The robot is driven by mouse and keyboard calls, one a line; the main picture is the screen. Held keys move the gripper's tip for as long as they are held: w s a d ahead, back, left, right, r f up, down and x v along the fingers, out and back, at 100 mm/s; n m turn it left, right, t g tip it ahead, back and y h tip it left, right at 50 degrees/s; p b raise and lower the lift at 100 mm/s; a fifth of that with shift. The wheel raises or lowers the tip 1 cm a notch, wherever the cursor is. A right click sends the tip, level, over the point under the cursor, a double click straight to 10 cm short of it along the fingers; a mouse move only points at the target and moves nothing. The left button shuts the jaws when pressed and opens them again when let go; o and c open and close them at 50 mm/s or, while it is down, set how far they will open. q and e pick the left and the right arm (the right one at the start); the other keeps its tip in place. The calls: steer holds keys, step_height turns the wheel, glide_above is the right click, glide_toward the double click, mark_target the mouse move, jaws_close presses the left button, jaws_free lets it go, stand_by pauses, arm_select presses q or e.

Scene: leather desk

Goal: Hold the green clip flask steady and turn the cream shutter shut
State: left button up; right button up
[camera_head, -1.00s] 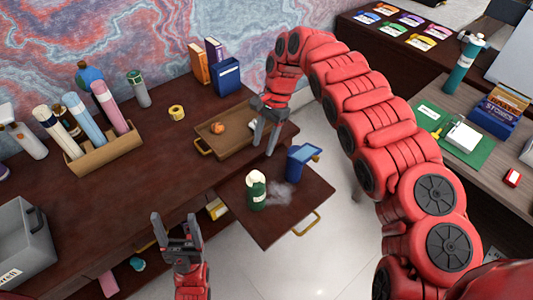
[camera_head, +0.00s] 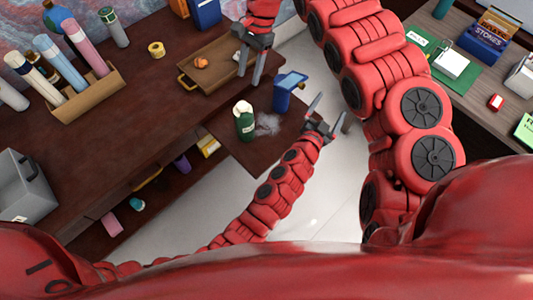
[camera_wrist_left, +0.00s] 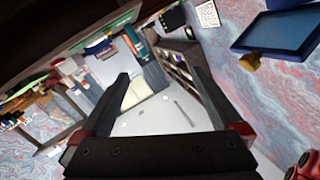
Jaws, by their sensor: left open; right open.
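The green clip flask (camera_head: 245,126) stands upright on the pulled-out dark board in front of the desk. Its cream shutter (camera_head: 242,107) is on top; its exact position is too small to tell. My left gripper (camera_head: 327,110) is open and empty, to the right of the flask and apart from it, by the board's right edge. In the left wrist view its open jaws (camera_wrist_left: 160,95) have nothing between them, and the flask is not seen there. My right gripper (camera_head: 248,78) is open, fingers down, above the flask at the tray's right side.
A blue container (camera_head: 286,95) stands on the board (camera_head: 250,155) right of the flask, with a pale haze between them. A brown tray (camera_head: 208,72) holds an orange item. A yellow tape roll (camera_head: 156,49) and a box of tubes (camera_head: 87,101) are on the desk.

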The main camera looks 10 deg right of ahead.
mark_target(240, 113)
arm_select(q)
steer(key=s+a+f+n+y, duration=0.1)
steer(key=a+f+n+y, duration=0.1)
steer(key=f, duration=0.2)
steer(key=s+a+f+n+y, duration=0.2)
steer(key=a+f+y, duration=0.1)
steer(key=f, duration=0.1)
steer(key=s+a+f+n+y, duration=0.2)
steer(key=a+f+y, duration=0.1)
steer(key=f, duration=0.1)
steer(key=shift+s+a+f+n, duration=0.1)
steer(key=shift+f+n, duration=0.2)
steer(key=shift+f, duration=0.05)
steer(key=s+a+r+n+t+y, duration=0.35)
steer(key=a+r+n+y, duration=0.35)
steer(key=a+n+y, duration=0.4)
steer(key=w+a, duration=0.2)
steer(key=w, duration=0.3)
steer(key=w+a+m+h, duration=0.1)
steer(key=w+a, duration=0.2)
steer(key=w, duration=0.2)
steer(key=w+a+h, duration=0.1)
steer(key=w+a, duration=0.1)
steer(key=w, duration=0.3)
steer(key=shift+w+a+f+g, duration=0.1)
steer(key=shift+a+f+g, duration=0.1)
steer(key=shift+g, duration=0.05)
